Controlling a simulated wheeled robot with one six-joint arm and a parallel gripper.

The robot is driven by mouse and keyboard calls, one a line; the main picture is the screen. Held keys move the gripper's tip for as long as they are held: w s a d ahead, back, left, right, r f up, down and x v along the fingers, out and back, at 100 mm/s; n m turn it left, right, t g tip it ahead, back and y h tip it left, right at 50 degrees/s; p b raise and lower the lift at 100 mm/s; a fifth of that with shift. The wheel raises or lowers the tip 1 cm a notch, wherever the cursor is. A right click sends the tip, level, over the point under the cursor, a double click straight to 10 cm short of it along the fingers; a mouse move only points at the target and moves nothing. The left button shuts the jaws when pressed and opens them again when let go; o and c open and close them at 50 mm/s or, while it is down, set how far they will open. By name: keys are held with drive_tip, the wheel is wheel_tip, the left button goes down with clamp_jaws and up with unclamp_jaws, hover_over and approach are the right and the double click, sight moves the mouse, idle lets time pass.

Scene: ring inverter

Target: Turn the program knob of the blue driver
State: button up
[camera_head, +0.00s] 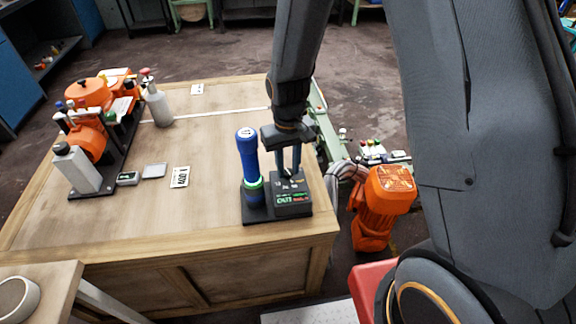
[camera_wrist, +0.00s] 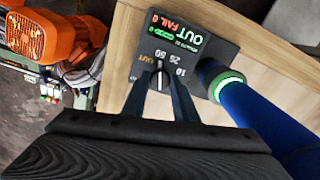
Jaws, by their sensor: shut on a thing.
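The blue driver (camera_head: 247,155) stands upright in a black base unit at the front right of the wooden table, with a green glowing ring near its foot. It also shows in the wrist view (camera_wrist: 262,118). Beside it on the same base is a control box (camera_head: 291,204) with a lit display (camera_wrist: 178,33) reading OUT and FAIL 0. The program knob (camera_wrist: 160,79) sits on the box among the marks OUT, 10, 25 and 50. My gripper (camera_wrist: 159,77) points down at the box, its two fingers closed on the knob. In the head view my gripper (camera_head: 289,172) partly hides the knob.
An orange machine (camera_head: 88,92) with bottles stands on a black tray at the table's left. A white label card (camera_head: 180,177) and small boxes lie mid-table. An orange robot unit (camera_head: 381,205) stands off the table's right edge.

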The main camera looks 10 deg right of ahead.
sight(288, 171)
drive_tip(key=shift+w, duration=0.1)
drive_tip(key=o, duration=1)
drive_tip(key=shift+r, duration=0.15)
drive_tip(key=shift+r+b, duration=0.55)
drive_tip(key=shift+r, duration=3.25)
drive_tip(key=s+d+r+m, duration=0.1)
drive_tip(key=s+d, duration=0.2)
drive_tip(key=s, duration=0.1)
drive_tip(key=s+d+r, duration=0.2)
drive_tip(key=s+d, duration=0.2)
drive_tip(key=s+d+r+m, duration=0.1)
drive_tip(key=s+d, duration=0.2)
drive_tip(key=s, duration=0.1)
drive_tip(key=shift+s+d+r+m+t, duration=0.15)
drive_tip(key=shift+s+m+t, duration=0.15)
drive_tip(key=shift+t, duration=0.1)
